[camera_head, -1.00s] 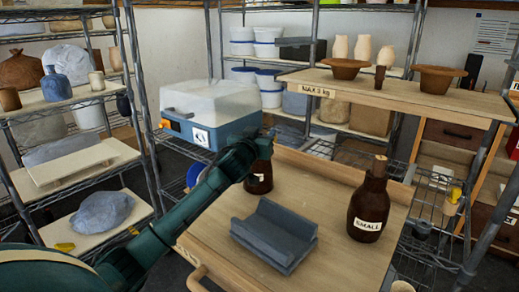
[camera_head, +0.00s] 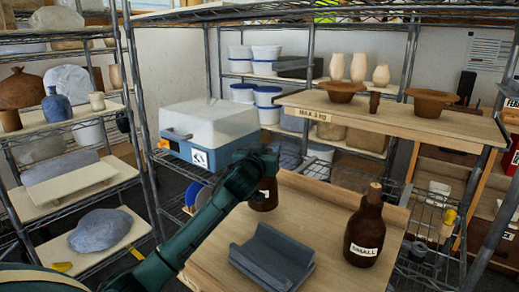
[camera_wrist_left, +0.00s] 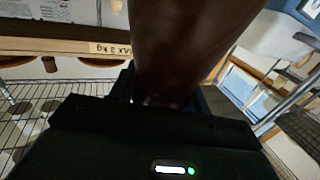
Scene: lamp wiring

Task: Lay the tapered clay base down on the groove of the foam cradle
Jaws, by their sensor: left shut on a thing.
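The foam cradle (camera_head: 272,257) is a grey block with a long groove along its top, lying empty on the wooden cart top. My left gripper (camera_head: 265,170) is behind and above it, at the cart's far left edge. It is shut on a dark brown, glossy clay base (camera_head: 264,196) with a white label, partly hidden by my arm. In the left wrist view the brown piece (camera_wrist_left: 185,45) fills the space between the fingers and narrows towards the gripper. In the head view it looks roughly upright; I cannot tell whether its bottom touches the cart. My right gripper is out of view.
A brown bottle labelled SMALL (camera_head: 364,235) stands upright right of the cradle. The cart top (camera_head: 325,212) is clear between them and behind. A raised shelf board (camera_head: 400,115) with bowls and vases overhangs the back right. A blue-and-white box (camera_head: 210,130) stands behind my left arm.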

